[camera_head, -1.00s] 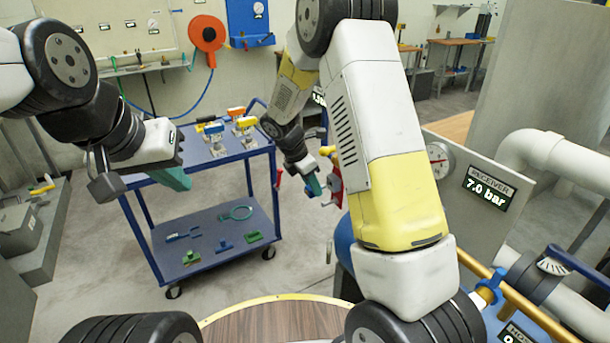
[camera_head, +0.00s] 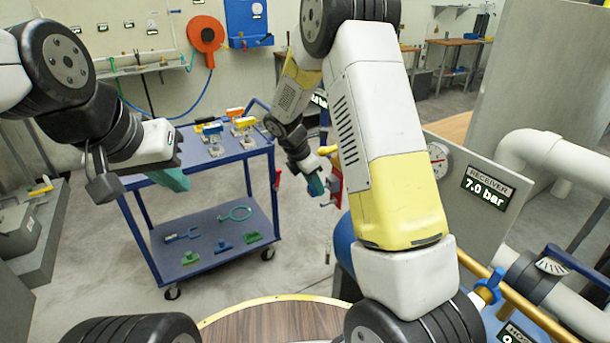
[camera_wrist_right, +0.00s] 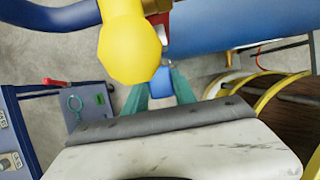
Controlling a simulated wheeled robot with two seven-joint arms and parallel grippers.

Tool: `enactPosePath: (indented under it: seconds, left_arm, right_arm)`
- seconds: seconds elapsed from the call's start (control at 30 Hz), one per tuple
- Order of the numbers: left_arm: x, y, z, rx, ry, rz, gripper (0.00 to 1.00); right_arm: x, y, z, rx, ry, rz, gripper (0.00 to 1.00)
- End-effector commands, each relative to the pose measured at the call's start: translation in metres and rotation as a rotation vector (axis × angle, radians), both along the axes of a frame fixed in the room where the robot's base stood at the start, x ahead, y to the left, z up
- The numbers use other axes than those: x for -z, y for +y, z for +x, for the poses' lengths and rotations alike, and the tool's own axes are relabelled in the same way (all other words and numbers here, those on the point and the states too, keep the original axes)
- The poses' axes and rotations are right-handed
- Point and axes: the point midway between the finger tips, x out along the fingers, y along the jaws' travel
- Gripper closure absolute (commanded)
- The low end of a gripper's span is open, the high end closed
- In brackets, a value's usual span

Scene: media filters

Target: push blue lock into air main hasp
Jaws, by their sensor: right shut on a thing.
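The blue lock (camera_wrist_right: 161,83) is between the teal fingertips of my right gripper (camera_wrist_right: 160,90) in the right wrist view. That gripper is shut on it. In the head view the right gripper (camera_head: 317,187) is beside the red hasp (camera_head: 335,180). The hasp also shows at the top of the wrist view (camera_wrist_right: 161,22), just beyond the lock. Whether lock and hasp touch cannot be told. A yellow part (camera_wrist_right: 130,48) stands in front and hides some of the hasp.
A blue cart (camera_head: 205,267) with valve-like pieces on top and several small items below stands behind the grippers. A blue tank (camera_wrist_right: 220,22) lies beside the hasp. The receiver gauge panel (camera_head: 465,205) and white pipe (camera_head: 545,155) are right. A round wooden top (camera_head: 275,322) is in front.

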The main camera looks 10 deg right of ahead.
Motion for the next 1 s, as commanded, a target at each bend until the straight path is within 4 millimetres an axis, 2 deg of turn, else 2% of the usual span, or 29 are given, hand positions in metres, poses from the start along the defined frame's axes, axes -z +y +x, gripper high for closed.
enactPosePath:
  seconds: [0.73, 0.77, 0.8, 0.9, 1.0]
  left_arm:
    - [0.000, 0.000, 0.000, 0.000, 0.000, 0.000, 1.00]
    - [0.000, 0.000, 0.000, 0.000, 0.000, 0.000, 1.00]
    - [0.000, 0.000, 0.000, 0.000, 0.000, 0.000, 1.00]
    - [0.000, 0.000, 0.000, 0.000, 0.000, 0.000, 1.00]
    - [0.000, 0.000, 0.000, 0.000, 0.000, 0.000, 1.00]
  right_arm:
    - [0.000, -0.021, 0.009, 0.000, 0.000, 0.000, 1.00]
    - [0.000, -0.021, 0.009, 0.000, 0.000, 0.000, 0.66]
    - [0.000, -0.021, 0.009, -0.001, 0.000, 0.000, 0.58]
    - [0.000, -0.021, 0.009, -0.001, 0.000, 0.000, 0.43]
    - [0.000, -0.021, 0.009, 0.000, 0.000, 0.000, 0.43]
